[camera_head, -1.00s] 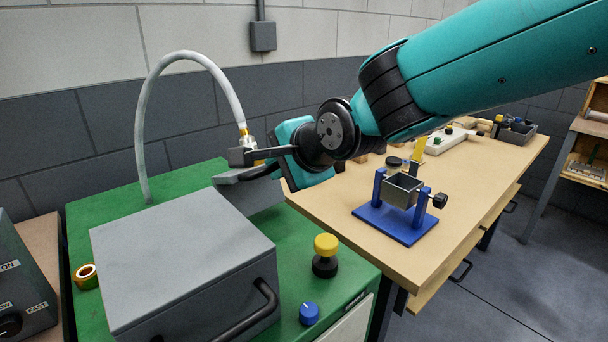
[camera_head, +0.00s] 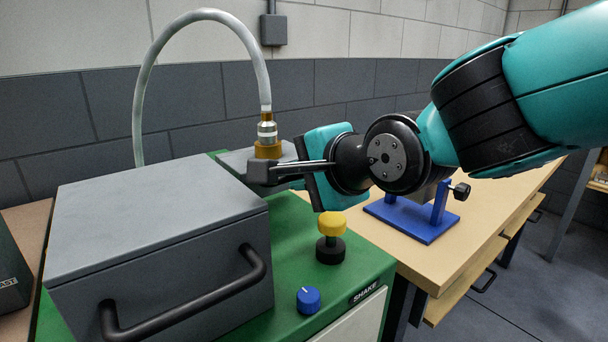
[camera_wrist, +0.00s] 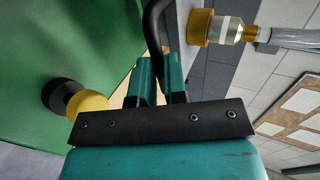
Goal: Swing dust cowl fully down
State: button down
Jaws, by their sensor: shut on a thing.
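A grey panel (camera_head: 240,158), which looks like the dust cowl, sits behind the grey box, with the brass hose coupling (camera_head: 267,150) on top. Its lower part is hidden by the box and my gripper, so I cannot tell its exact tilt. My gripper (camera_head: 295,172) is at the panel's right side, just below the coupling. In the wrist view, my gripper's teal fingers (camera_wrist: 155,78) are shut on a black bar handle (camera_wrist: 154,30), which runs up out of the picture. The coupling also shows in the wrist view (camera_wrist: 203,27), at the upper right.
A large grey box (camera_head: 155,200) with a black front handle (camera_head: 190,300) fills the left of the green bench top. A yellow-capped black knob (camera_head: 331,238) and a blue knob (camera_head: 308,300) stand near its right edge. A pale hose (camera_head: 205,18) arches behind. A blue fixture (camera_head: 415,222) stands on the wooden table.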

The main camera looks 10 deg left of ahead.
jog(key=shift+s+d+f, duration=0.1)
jog(key=shift+s+f, duration=0.1)
jog(key=shift+f, duration=0.5)
jog(key=c, duration=1.2)
grip_release()
jog(key=shift+o, duration=0.2)
jog(key=shift+r, duration=0.1)
jog(key=shift+r, duration=0.15)
jog(key=shift+r, duration=0.1)
jog(key=p+v, duration=0.1)
jog(key=v, duration=1.6)
jog(key=shift+p, duration=0.4)
jog(key=shift+d+r, duration=0.15)
